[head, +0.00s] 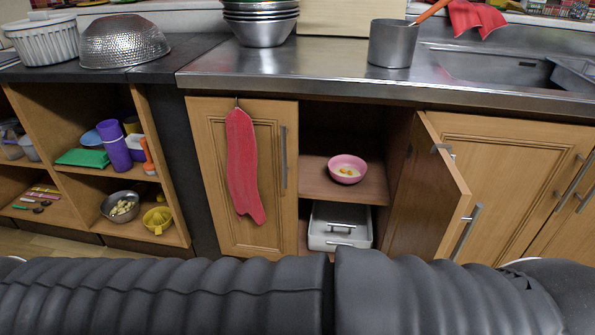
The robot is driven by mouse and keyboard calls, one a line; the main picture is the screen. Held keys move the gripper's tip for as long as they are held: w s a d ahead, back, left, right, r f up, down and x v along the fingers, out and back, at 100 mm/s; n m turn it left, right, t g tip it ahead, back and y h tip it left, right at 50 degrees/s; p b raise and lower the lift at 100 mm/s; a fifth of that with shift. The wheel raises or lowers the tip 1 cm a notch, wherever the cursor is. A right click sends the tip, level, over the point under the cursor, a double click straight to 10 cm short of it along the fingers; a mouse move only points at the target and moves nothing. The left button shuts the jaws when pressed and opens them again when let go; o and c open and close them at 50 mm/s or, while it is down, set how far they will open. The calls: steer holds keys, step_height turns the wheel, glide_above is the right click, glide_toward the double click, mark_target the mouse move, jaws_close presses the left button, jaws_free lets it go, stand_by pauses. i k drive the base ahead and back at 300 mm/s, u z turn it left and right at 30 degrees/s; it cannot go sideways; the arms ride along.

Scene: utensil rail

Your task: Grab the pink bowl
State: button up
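The pink bowl (346,173) stands upright on the upper shelf (318,181) inside an open cabinet under the steel counter. Something small, yellow-orange and white lies inside the bowl. The cabinet's right door (435,190) stands open, swung out toward me. My dark, ribbed arm stretches across the bottom of the head view, well in front of the cabinet. My gripper is not in view.
White trays (340,226) sit on the shelf below the bowl. A red cloth (243,168) hangs on the closed door to the left. An open shelf with a purple cup (115,148) stands further left. A steel pot (392,44) stands on the counter above.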

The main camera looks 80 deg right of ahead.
mark_target(345, 169)
steer(key=i, duration=1.05)
steer(key=z, duration=3.25)
steer(key=i, duration=0.5)
